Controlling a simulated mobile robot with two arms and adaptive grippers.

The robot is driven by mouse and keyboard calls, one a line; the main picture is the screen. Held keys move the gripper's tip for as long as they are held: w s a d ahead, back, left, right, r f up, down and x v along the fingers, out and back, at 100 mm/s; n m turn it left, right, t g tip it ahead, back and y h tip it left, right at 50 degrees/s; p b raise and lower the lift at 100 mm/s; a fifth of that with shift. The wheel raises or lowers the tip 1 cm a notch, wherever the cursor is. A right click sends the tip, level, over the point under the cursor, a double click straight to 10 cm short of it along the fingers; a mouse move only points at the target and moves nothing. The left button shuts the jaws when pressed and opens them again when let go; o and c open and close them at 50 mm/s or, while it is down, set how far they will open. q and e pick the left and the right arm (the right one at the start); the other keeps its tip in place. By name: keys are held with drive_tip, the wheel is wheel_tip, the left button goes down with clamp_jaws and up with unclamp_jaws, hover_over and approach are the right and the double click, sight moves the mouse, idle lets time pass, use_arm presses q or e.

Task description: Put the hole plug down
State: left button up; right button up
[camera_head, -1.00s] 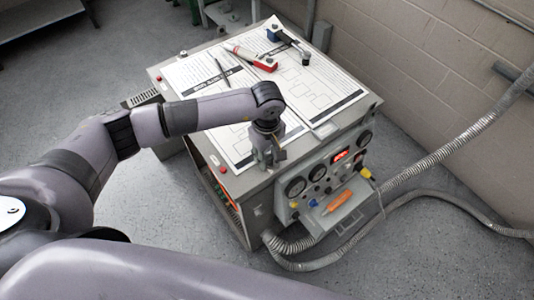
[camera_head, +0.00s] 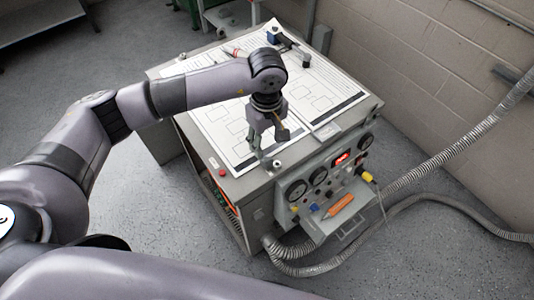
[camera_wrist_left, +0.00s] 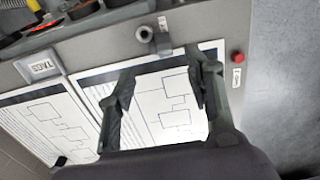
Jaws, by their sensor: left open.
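A small round grey piece (camera_head: 277,164), which looks like the hole plug, stands on the bench top near its front edge. It also shows in the left wrist view (camera_wrist_left: 146,34) as a short upright cylinder with a dark centre, beside a small light label. My left gripper (camera_head: 268,140) is above the bench top near this piece, pointing down and apart from it. In the left wrist view my left gripper (camera_wrist_left: 165,80) has its fingers spread with only the printed sheet visible between them. My right gripper is not in view.
Printed sheets (camera_head: 222,125) cover much of the bench top (camera_head: 248,182). A red button (camera_wrist_left: 238,57) sits near the edge. Gauges and a small shelf with an orange tool (camera_head: 340,205) are on the front. Several tools lie at the back. Grey hoses (camera_head: 420,168) run off right.

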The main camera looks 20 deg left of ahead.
sight(267, 158)
use_arm(q)
drive_tip(key=shift+r+b, duration=0.4)
drive_tip(key=shift+r, duration=1.9)
